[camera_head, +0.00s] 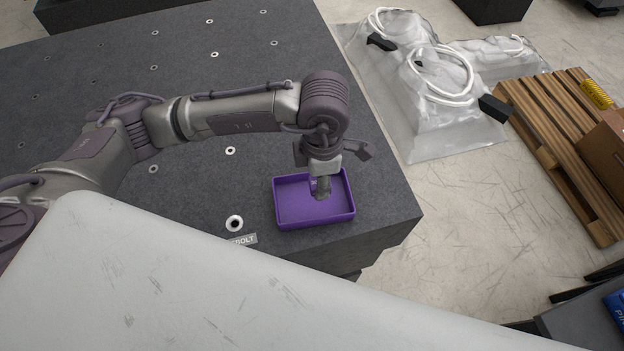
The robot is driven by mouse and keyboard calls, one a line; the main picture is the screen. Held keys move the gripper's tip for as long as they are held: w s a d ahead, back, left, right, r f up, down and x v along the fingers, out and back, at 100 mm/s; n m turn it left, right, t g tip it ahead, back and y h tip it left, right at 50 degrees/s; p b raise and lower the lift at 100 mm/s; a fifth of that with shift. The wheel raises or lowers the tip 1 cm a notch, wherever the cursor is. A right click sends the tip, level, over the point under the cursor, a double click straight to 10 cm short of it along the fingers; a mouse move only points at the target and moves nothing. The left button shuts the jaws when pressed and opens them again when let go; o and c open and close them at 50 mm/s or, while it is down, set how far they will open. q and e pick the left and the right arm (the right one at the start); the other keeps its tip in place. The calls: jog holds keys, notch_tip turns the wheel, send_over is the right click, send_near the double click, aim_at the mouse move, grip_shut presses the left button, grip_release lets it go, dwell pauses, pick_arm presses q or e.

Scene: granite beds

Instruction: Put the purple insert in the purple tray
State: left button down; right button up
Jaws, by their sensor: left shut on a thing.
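The purple tray (288,224) sits on the dark granite bed (205,75), close to its front right corner. My left gripper (321,194) points down into the tray, right of its middle, with its fingertips inside the rim. It is shut on a small purple thing, which I take to be the purple insert (313,184); the fingers hide most of it. I cannot tell whether the insert touches the tray floor. My right gripper is not in view.
A large pale surface (200,290) fills the lower foreground. Several metal-ringed holes dot the granite. On the floor at right are plastic-wrapped cables (440,85) and a wooden pallet (550,125) with a carton (608,150).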

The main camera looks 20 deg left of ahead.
pick_arm(q)
jog(key=shift+w+a+f, duration=0.3)
jog(key=shift+a+f, duration=0.25)
jog(key=shift+a, duration=0.3)
jog(key=shift+a+f+p, duration=0.1)
jog(key=shift+f+p, duration=0.15)
jog(key=shift+p, duration=0.15)
notch_tip(320, 180, down, 3)
jog(key=shift+f+p, duration=0.15)
jog(key=shift+p, duration=0.6)
jog(key=shift+f, duration=0.2)
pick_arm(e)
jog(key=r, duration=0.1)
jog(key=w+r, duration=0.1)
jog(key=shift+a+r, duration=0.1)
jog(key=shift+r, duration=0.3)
pick_arm(q)
jog(key=shift+f, duration=0.1)
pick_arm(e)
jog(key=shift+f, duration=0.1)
pick_arm(q)
jog(key=shift+f+b, duration=0.15)
jog(key=shift+b, duration=0.15)
jog(key=c, duration=0.7)
grip_release()
jog(key=shift+c, duration=0.2)
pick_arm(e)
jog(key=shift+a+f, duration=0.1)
